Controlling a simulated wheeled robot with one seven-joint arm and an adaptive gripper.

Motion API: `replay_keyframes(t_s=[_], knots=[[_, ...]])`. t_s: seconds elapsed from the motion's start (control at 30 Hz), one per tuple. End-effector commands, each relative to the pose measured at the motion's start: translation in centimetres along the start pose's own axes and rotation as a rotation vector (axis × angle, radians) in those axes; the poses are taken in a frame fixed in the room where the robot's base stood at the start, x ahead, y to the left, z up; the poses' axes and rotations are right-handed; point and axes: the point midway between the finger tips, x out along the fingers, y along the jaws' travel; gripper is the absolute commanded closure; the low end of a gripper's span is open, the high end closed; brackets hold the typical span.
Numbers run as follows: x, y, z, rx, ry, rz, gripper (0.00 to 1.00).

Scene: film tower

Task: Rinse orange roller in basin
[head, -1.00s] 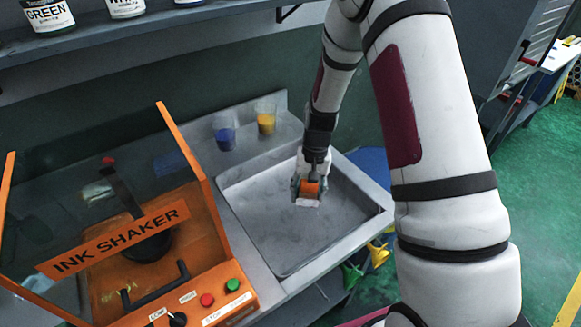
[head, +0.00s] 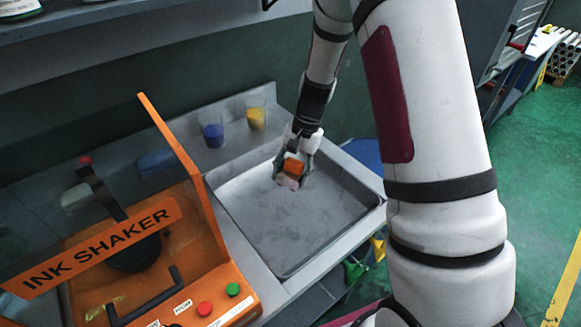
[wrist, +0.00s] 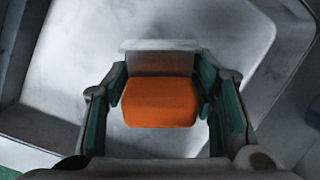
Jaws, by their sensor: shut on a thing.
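My gripper (head: 292,170) is shut on the orange roller (head: 293,166) in the head view, over the far part of the grey metal basin (head: 320,233). In the wrist view the orange roller (wrist: 160,101) sits between the green-padded fingers of my gripper (wrist: 160,105). A pale grey block-like part (wrist: 160,60) adjoins the roller's far edge. The basin's wall and floor (wrist: 60,70) show around it. I cannot tell whether the roller touches the basin floor. No water is clearly visible.
An orange ink shaker (head: 150,250) stands left of the basin. A shelf (head: 120,40) runs above. Green and yellow items (head: 358,270) hang below the basin's right side.

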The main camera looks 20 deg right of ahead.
Motion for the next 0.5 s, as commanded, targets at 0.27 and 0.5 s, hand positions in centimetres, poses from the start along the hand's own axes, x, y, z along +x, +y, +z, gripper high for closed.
replay_keyframes(t_s=[0.27,0.5], knots=[[2.6,0.4,-0.7,0.002,-0.002,0.0,0.75],[4.1,0.6,-1.1,0.001,-0.001,0.0,0.75]])
